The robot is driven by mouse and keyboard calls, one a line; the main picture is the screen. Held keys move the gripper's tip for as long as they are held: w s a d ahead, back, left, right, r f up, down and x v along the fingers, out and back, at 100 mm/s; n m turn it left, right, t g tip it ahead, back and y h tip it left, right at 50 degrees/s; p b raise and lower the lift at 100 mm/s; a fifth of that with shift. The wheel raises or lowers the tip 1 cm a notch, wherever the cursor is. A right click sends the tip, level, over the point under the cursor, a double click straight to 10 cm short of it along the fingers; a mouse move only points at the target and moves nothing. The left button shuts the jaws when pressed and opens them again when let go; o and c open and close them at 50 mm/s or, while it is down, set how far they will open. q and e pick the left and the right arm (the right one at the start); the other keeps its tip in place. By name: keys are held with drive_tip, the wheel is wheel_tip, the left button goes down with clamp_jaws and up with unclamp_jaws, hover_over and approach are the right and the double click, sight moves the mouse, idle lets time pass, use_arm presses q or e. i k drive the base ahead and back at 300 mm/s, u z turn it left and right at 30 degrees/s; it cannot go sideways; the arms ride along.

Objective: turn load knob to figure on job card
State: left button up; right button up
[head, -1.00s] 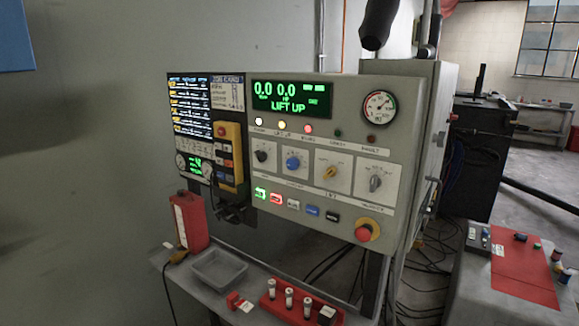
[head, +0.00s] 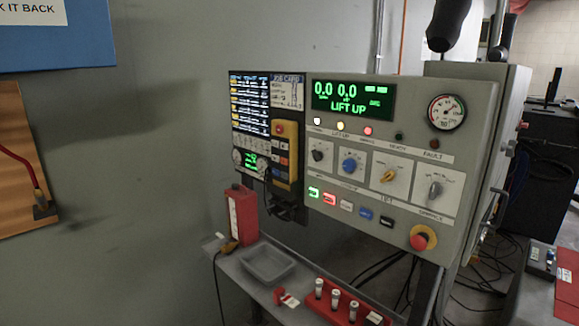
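The control panel (head: 400,150) stands on a grey cabinet right of centre in the head view. It has a row of knobs: a black one (head: 317,156), a blue one (head: 348,165), a yellow one (head: 388,175) and a grey one (head: 435,189). Their labels are too small to read, so I cannot tell which is the load knob. The job card (head: 287,93) is at the panel's upper left, its figures not legible. The green display (head: 352,99) reads 0.0, 0.0 and LIFT UP.
A red emergency button (head: 422,238) and a dial gauge (head: 446,112) are on the panel. A yellow pendant (head: 286,150) hangs at its left. A shelf below holds a red bottle (head: 242,215), a grey tray (head: 267,264) and a red rack (head: 345,305).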

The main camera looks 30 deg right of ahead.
sight(349, 165)
drive_tip(key=u, duration=0.05)
drive_tip(key=i, duration=0.2)
drive_tip(key=z, duration=1)
